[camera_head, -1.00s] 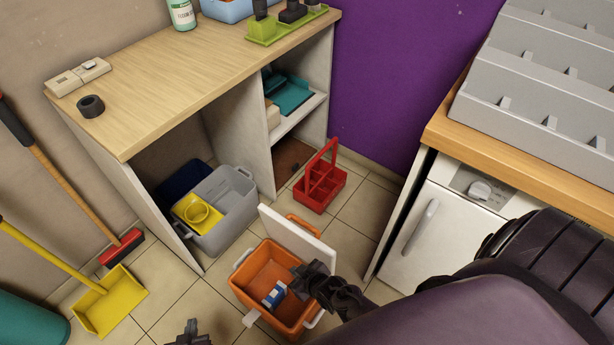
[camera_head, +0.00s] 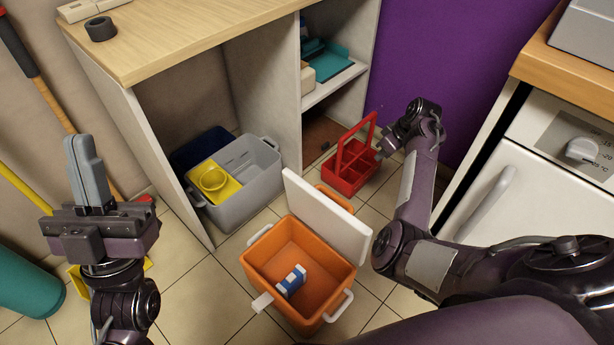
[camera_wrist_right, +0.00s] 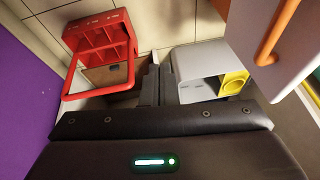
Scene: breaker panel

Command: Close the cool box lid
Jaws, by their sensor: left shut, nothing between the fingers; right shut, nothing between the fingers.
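The orange cool box (camera_head: 262,262) stands open on the tiled floor in the head view, with a small blue and white item (camera_head: 291,281) inside. Its white lid (camera_head: 326,216) is tilted up at the back of the box. In the right wrist view the lid (camera_wrist_right: 270,35) shows at the upper right with an orange handle (camera_wrist_right: 279,32). My right gripper (camera_head: 384,150) is beyond the lid, near the red caddy, apart from the lid; it shows shut and empty in the wrist view (camera_wrist_right: 158,85). My left gripper (camera_head: 84,150) is raised at the left, shut and empty, away from the box.
A red caddy (camera_head: 350,182) stands behind the box. A grey crate (camera_head: 255,185) with a yellow container (camera_head: 217,184) sits by the wooden-topped bench (camera_head: 180,35). A white fridge (camera_head: 520,190) stands at the right.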

